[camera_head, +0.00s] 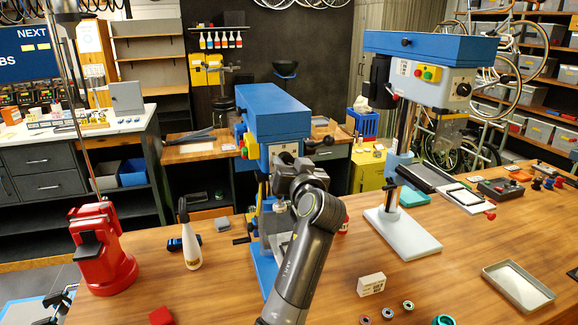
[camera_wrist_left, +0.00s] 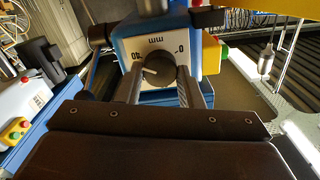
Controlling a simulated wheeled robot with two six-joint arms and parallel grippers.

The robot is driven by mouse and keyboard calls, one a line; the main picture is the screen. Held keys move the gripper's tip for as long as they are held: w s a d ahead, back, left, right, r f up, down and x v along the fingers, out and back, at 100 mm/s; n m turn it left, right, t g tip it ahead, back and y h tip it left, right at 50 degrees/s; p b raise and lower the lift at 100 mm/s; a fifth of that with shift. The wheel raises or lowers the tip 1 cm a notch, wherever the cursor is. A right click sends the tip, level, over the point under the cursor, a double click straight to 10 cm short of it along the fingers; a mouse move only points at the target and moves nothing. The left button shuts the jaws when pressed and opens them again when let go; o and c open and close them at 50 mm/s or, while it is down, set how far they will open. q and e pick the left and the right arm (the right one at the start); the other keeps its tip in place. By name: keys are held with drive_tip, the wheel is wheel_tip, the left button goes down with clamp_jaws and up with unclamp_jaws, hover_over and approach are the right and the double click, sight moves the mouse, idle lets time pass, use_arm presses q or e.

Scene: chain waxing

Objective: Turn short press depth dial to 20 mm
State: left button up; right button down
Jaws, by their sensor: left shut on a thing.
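The short press (camera_head: 268,112) is the blue machine standing on the wooden table left of centre. Its depth dial (camera_wrist_left: 158,71) is a dark round knob with a pale pointer line. The dial's white plate (camera_wrist_left: 126,48) shows "mm", "40" and "0" upside down in the left wrist view; the exact reading is not clear. My left gripper (camera_head: 287,163) is at the front of the short press, and its fingers (camera_wrist_left: 160,80) are shut on the dial from both sides. In the head view the gripper hides the dial. My right gripper is not in view.
A taller blue press (camera_head: 430,47) with its own dial stands to the right on a white base (camera_head: 402,233). A red machine (camera_head: 100,248) and a white bottle (camera_head: 191,247) stand left. A grey tray (camera_head: 518,287), small box (camera_head: 371,284) and rings lie at the front right.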

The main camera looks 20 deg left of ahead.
use_arm(q)
drive_tip(key=shift+f+n+b, duration=0.2)
drive_tip(key=shift+n+b, duration=0.1)
drive_tip(key=shift+b, duration=0.3)
drive_tip(key=n+b, duration=1.2)
drive_tip(key=n, duration=0.1)
drive_tip(key=shift+b, duration=0.4)
drive_tip(key=n+b, duration=0.2)
drive_tip(key=n, duration=0.1)
drive_tip(key=shift+n, duration=0.3)
drive_tip(key=n+b, duration=0.2)
drive_tip(key=n, duration=0.2)
drive_tip(key=shift+n+b, duration=0.5)
drive_tip(key=shift+n, duration=0.7)
drive_tip(key=shift+r, duration=0.1)
